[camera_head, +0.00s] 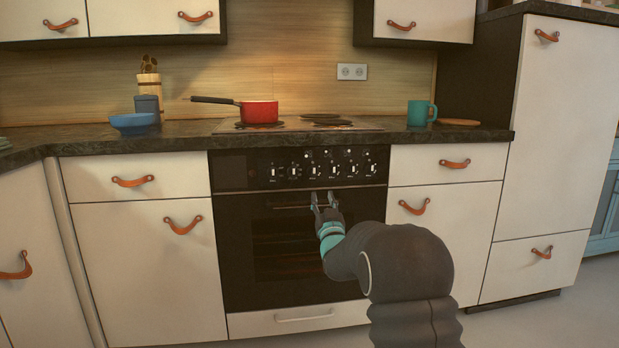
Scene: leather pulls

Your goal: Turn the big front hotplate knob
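A row of several light knobs (333,170) runs along the black control panel (232,173) of the oven. Their labels are too small to read, so I cannot tell which one is the big front hotplate knob. My gripper (324,196) is in front of the oven, just below the right half of the knob row. Its two fingers point up and stand apart, with nothing visible between them. It appears apart from the knobs. The hob (370,124) above carries dark hotplates (333,123) on its right side.
A red pot (260,112) stands on the hob's left, its handle pointing left. A blue bowl (131,124), a grey canister (148,105) and a teal mug (420,112) stand on the counter (185,134). The oven door (235,260) is closed. Drawers with leather pulls (454,164) flank it.

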